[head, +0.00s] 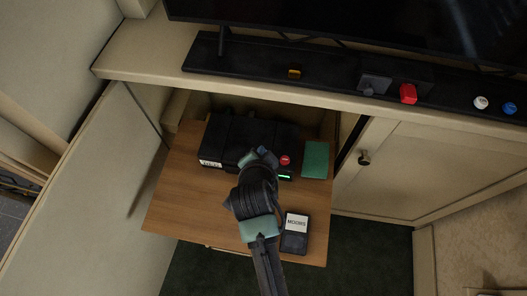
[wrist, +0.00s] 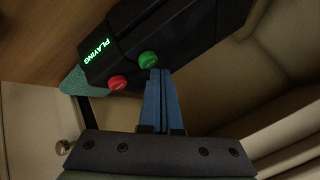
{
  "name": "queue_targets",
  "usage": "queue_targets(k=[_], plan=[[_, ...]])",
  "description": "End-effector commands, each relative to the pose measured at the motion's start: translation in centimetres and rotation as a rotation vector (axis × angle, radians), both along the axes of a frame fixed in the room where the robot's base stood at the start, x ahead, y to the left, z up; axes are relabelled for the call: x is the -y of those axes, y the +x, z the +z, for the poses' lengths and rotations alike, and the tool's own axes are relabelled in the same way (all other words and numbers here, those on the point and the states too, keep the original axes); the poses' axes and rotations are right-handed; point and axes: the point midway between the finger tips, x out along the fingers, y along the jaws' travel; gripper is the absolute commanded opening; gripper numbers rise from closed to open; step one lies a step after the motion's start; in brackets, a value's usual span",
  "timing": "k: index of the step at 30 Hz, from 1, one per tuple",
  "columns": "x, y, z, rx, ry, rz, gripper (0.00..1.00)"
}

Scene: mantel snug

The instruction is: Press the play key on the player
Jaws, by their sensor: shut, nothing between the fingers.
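The player (head: 225,140) is a black box on a pulled-out wooden shelf in the cabinet. In the wrist view the player (wrist: 180,25) shows a green key (wrist: 148,59), a red key (wrist: 117,82) and a lit green display (wrist: 95,50) reading PLAYING. The red key (head: 285,160) and the lit display (head: 284,177) also show in the head view; the green key is hidden there behind my arm. My gripper (wrist: 160,73) is shut and empty, its blue fingertips right by the green key. I cannot tell whether they touch it.
A green box (head: 316,158) lies right of the player. A dark case labelled MOORS (head: 295,232) lies on the wooden shelf (head: 182,200) at the front right. Cabinet doors stand at both sides. Above, a mantel holds a screen (head: 350,20) and small objects, including a red one (head: 408,94).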

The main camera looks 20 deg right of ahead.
Motion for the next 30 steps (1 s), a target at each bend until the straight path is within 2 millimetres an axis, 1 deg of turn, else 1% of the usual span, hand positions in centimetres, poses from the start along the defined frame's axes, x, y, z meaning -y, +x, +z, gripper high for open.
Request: queue_targets(k=[1,2,11,14,17,27,30], plan=[[0.0,0.0,0.5,0.000,0.000,0.000,0.00],[0.0,0.0,0.6,0.000,0.000,0.000,0.00],[0.0,0.0,0.6,0.000,0.000,0.000,0.00],[0.0,0.0,0.8,0.001,-0.001,0.000,0.00],[0.0,0.0,1.6,0.001,-0.001,0.000,0.00],[0.0,0.0,5.1,0.001,-0.001,0.000,0.00],[0.0,0.0,5.7,0.001,-0.001,0.000,0.00]])
